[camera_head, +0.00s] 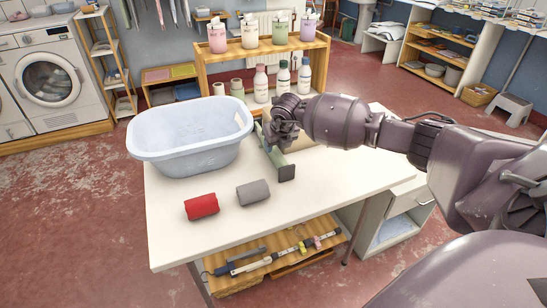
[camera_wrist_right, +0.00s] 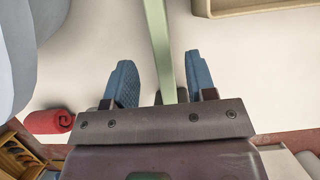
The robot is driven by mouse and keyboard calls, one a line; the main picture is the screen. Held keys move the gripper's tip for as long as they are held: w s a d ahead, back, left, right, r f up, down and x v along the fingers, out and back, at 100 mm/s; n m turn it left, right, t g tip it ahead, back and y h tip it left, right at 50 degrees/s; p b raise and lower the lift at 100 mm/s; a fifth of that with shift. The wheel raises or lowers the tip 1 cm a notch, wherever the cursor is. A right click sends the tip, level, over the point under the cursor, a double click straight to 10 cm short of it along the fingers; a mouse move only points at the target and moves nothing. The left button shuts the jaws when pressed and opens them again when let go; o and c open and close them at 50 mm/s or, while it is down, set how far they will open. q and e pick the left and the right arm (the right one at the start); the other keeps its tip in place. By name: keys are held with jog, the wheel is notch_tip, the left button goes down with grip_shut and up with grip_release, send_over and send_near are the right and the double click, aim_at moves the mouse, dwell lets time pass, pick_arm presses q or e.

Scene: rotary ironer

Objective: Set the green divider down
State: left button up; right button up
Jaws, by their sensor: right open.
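The green divider (camera_head: 278,160), a long pale green bar with a dark end piece, appears to rest on the white table (camera_head: 223,238), right of the blue tub. My right gripper (camera_head: 274,138) is over it; the arm hides part of the bar. In the right wrist view the divider (camera_wrist_right: 158,40) runs between the two blue fingers of my right gripper (camera_wrist_right: 162,76). The fingers are spread, with a gap on each side of the bar. My left gripper is not in view.
The pale blue tub (camera_head: 190,150) stands left of the divider. A red roll (camera_head: 201,206) and a grey roll (camera_head: 253,192) lie in front. A tan-rimmed tray (camera_wrist_right: 237,8) is at the wrist view's top right. The table's front right is clear.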

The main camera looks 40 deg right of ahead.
aim_at(276, 150)
jog(key=shift+b+x, duration=0.9)
jog(key=shift+x, duration=2.2)
jog(key=shift+d+r, duration=0.1)
jog(key=shift+r, duration=0.15)
jog(key=shift+c, duration=0.5)
grip_shut()
